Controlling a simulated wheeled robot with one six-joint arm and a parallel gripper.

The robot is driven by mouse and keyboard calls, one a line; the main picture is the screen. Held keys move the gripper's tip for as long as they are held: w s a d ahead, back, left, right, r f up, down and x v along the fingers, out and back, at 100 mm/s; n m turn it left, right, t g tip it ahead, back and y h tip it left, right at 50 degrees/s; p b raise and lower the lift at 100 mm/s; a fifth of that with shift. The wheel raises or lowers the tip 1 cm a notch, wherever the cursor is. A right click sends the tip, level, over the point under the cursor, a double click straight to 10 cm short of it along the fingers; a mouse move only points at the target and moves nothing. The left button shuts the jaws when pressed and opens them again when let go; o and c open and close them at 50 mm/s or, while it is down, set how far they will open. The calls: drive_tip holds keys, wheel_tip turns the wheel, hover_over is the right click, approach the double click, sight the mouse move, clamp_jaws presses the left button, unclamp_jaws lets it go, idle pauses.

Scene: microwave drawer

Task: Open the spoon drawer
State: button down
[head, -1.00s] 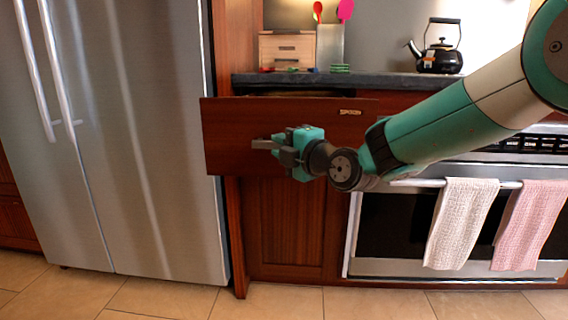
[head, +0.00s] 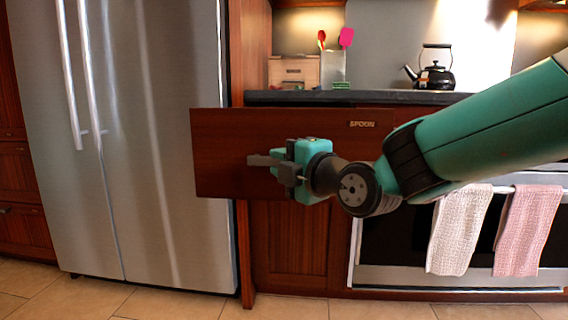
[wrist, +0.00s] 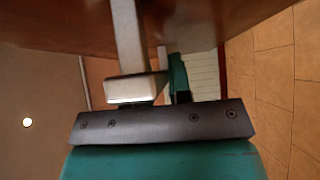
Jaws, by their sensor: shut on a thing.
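The spoon drawer (head: 225,135) has a dark reddish-brown front with a small "SPOON" label at its upper right. Its front stands out from the cabinet, so the drawer is partly open. My gripper (head: 281,164) is at the middle of this front, shut on the grey drawer handle (head: 262,160). In the wrist view the drawer front (wrist: 60,22) fills the top, and the pale handle (wrist: 128,40) runs down to my gripper (wrist: 158,90). The inside of the drawer is hidden behind its front.
A steel fridge (head: 160,150) stands at left, close to the drawer's left end. An oven (head: 390,240) with two hanging towels is at right, behind my arm. A kettle (head: 435,77) and a small wooden box (head: 293,70) stand on the counter (head: 380,97).

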drive_tip(key=c, duration=1)
unclamp_jaws()
drive_tip(key=shift+c, duration=0.2)
drive_tip(key=shift+d, duration=0.1)
drive_tip(key=v, duration=1.7)
drive_tip(key=shift+s+d, duration=0.1)
